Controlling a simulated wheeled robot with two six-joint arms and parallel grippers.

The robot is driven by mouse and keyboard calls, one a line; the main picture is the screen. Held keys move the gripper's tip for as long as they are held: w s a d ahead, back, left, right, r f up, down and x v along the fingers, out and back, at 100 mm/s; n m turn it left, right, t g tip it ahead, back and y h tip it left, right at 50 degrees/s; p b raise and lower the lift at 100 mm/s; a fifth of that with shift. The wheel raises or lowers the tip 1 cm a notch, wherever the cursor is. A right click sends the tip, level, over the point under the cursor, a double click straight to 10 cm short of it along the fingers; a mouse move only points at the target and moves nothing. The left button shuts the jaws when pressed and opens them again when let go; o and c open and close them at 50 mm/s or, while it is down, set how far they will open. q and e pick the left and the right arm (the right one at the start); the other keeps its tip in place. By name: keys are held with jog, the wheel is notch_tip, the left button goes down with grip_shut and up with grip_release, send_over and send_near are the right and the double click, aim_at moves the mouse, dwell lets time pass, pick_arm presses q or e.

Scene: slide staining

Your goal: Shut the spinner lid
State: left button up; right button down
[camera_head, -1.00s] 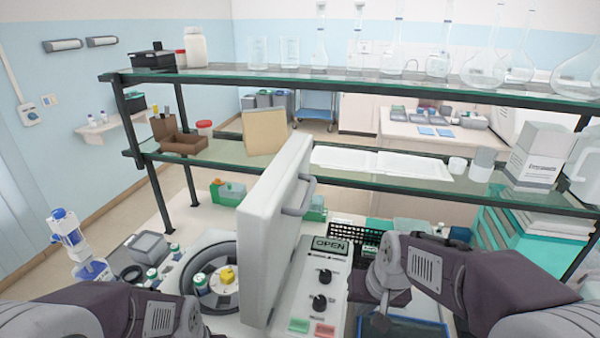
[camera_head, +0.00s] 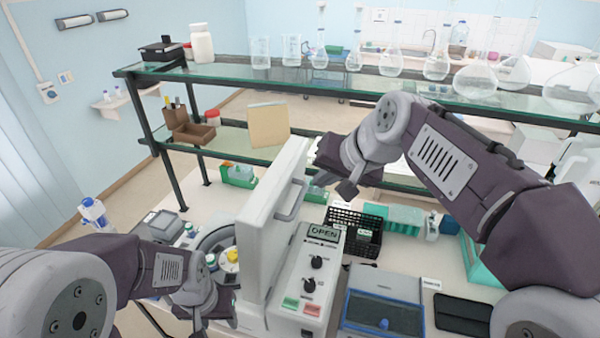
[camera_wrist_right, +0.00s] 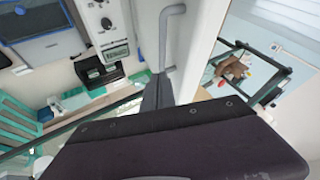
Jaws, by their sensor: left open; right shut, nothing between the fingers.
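The spinner lid (camera_head: 272,225) stands open, upright on the white spinner (camera_head: 247,318), with a grey handle (camera_head: 291,203) on its right face. The rotor bowl (camera_head: 212,240) to its left holds capped vials and is partly hidden by my left arm. My right gripper (camera_head: 346,187) is shut and empty, just right of the lid near the handle; in the right wrist view its fingers (camera_wrist_right: 157,92) lie close to the handle's end (camera_wrist_right: 170,72), and contact is unclear. My left gripper (camera_head: 222,312) is open, low in front of the bowl at the lid's left.
The control panel (camera_head: 308,275) reads OPEN. A blue tray (camera_head: 384,315) and a black basket (camera_head: 353,232) are to the right. A glass shelf (camera_head: 330,82) with flasks runs behind, its lower tier near my right arm.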

aim_at(290, 184)
jog(key=w+a+p, duration=0.1)
jog(key=a+f+p, duration=0.1)
jog(key=a, duration=0.1)
jog(key=w+a+p, duration=0.1)
jog(key=shift+w+a+f, duration=0.2)
jog(key=shift+w, duration=0.1)
jog(key=shift+a, duration=0.35)
jog(key=shift+f, duration=0.1)
jog(key=shift+d, duration=0.15)
